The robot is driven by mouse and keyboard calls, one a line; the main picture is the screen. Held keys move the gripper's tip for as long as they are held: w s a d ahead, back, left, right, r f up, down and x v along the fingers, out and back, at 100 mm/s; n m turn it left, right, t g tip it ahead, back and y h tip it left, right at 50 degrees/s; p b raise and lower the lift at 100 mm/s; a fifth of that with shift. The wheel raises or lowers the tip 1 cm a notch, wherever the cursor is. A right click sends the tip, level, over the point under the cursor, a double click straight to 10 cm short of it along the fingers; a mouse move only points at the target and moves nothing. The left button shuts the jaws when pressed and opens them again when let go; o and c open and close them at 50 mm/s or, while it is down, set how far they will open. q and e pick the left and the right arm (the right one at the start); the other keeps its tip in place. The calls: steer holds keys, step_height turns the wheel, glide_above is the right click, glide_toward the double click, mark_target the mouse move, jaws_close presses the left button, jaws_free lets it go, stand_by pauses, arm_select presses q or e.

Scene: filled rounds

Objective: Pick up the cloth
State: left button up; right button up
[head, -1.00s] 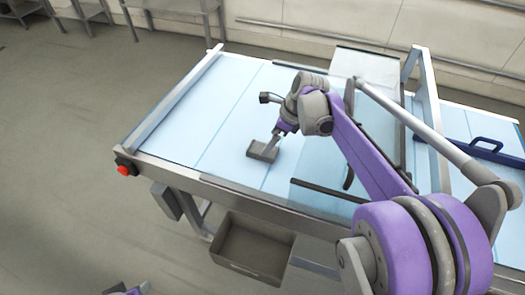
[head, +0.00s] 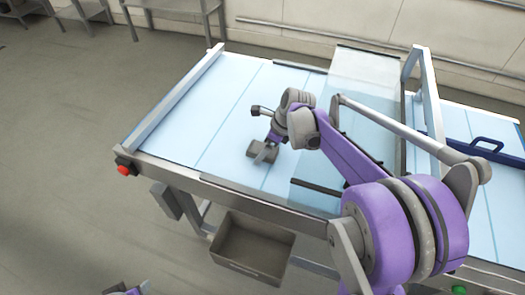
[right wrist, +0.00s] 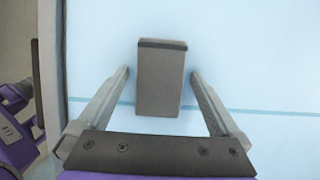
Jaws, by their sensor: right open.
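The cloth (right wrist: 162,82) shows as a grey, block-like folded piece with a darker far edge, lying on the pale blue table surface. In the head view the cloth (head: 254,148) is partly covered by my right gripper (head: 264,154). In the right wrist view my right gripper (right wrist: 160,75) is open, with one finger on each side of the cloth and a gap on both sides. The cloth's far end reaches beyond the fingertips. Only a small purple and grey part of my left arm shows at the head view's bottom edge; its gripper is not visible.
The pale blue table (head: 226,115) has metal side rails. A clear panel (head: 365,85) and a metal frame (head: 430,105) stand to the right of my gripper. A grey bin (head: 252,268) hangs below the front edge, near a red button (head: 124,170).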

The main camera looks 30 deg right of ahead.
steer(key=shift+f, duration=0.15)
steer(key=c, duration=1.3)
